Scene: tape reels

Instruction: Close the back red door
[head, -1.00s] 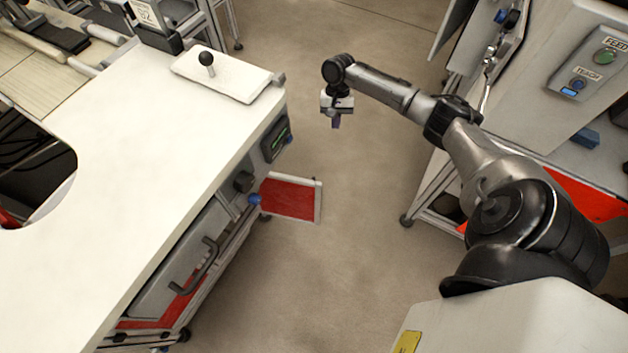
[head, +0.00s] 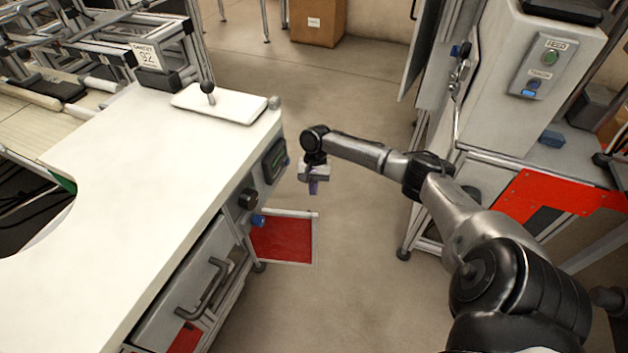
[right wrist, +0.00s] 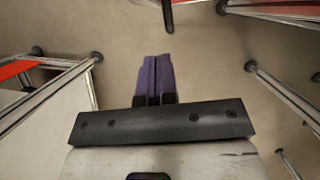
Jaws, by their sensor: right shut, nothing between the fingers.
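The red door (head: 282,240), a red panel in a pale metal frame, stands open, sticking out from the side of the white-topped bench (head: 150,190) below the blue knob. My right gripper (head: 314,187) points down over the aisle, just above and beyond the door's outer end in the head view, with a visible gap between. Its purple fingers (right wrist: 155,80) are together and empty in the right wrist view, with floor beneath them. A red surface (right wrist: 15,69) shows at the left edge there; I cannot tell whether it is the door. My left gripper is not in view.
A grey machine cabinet (head: 535,80) with buttons and a red panel (head: 555,194) stand on the right. A drawer with a grey handle (head: 203,290) is in the bench front. A cardboard box (head: 318,22) stands far back. The aisle floor between is clear.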

